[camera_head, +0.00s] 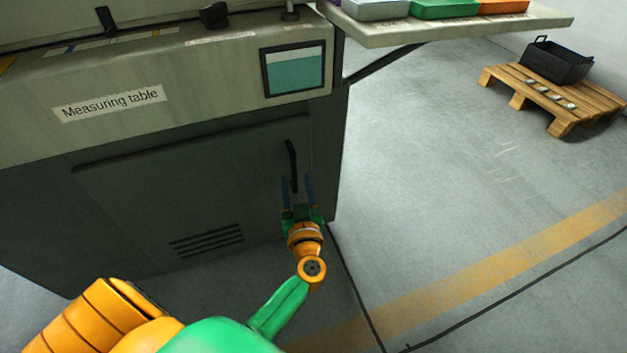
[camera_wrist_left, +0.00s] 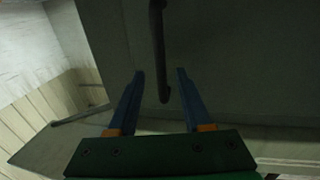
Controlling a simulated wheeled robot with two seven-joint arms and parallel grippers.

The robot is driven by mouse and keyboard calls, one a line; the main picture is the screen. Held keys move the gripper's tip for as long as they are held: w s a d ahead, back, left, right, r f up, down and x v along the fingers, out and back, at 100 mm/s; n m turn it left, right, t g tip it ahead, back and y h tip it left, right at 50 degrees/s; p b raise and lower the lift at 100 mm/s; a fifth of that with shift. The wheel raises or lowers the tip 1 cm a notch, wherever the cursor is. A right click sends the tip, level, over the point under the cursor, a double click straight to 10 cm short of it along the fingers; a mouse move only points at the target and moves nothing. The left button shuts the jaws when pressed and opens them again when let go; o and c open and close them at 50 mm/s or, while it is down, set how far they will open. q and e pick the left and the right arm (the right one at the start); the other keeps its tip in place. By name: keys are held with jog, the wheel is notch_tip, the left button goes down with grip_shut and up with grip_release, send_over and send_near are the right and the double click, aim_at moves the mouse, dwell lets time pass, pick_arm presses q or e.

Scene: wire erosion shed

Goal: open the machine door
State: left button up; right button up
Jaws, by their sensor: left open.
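The machine door (camera_head: 150,190) is a dark grey panel with a slotted vent on the front of the machine marked "Measuring table". It looks closed, flush with the front. Its black bar handle (camera_head: 291,160) stands upright near the right edge; it also shows in the left wrist view (camera_wrist_left: 157,45). My left gripper (camera_head: 297,182) is open, its two blue fingers pointing at the door around the lower part of the handle. In the left wrist view (camera_wrist_left: 160,74) the handle's lower end lies between the fingers, with a gap on each side. I cannot tell the exact depth. My right gripper is out of view.
A shelf (camera_head: 460,32) with coloured bins juts out at the machine's upper right, on a diagonal brace. A wooden pallet (camera_head: 550,92) with a black crate (camera_head: 556,62) stands at far right. The floor (camera_head: 450,180) right of the machine is clear.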

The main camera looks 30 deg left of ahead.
aim_at(295, 174)
pick_arm(q)
jog(key=b+x, duration=0.1)
jog(key=x, duration=0.2)
jog(key=shift+w+a+f, duration=0.1)
jog(key=shift+w+a, duration=0.35)
jog(key=shift+w, duration=0.05)
grip_shut()
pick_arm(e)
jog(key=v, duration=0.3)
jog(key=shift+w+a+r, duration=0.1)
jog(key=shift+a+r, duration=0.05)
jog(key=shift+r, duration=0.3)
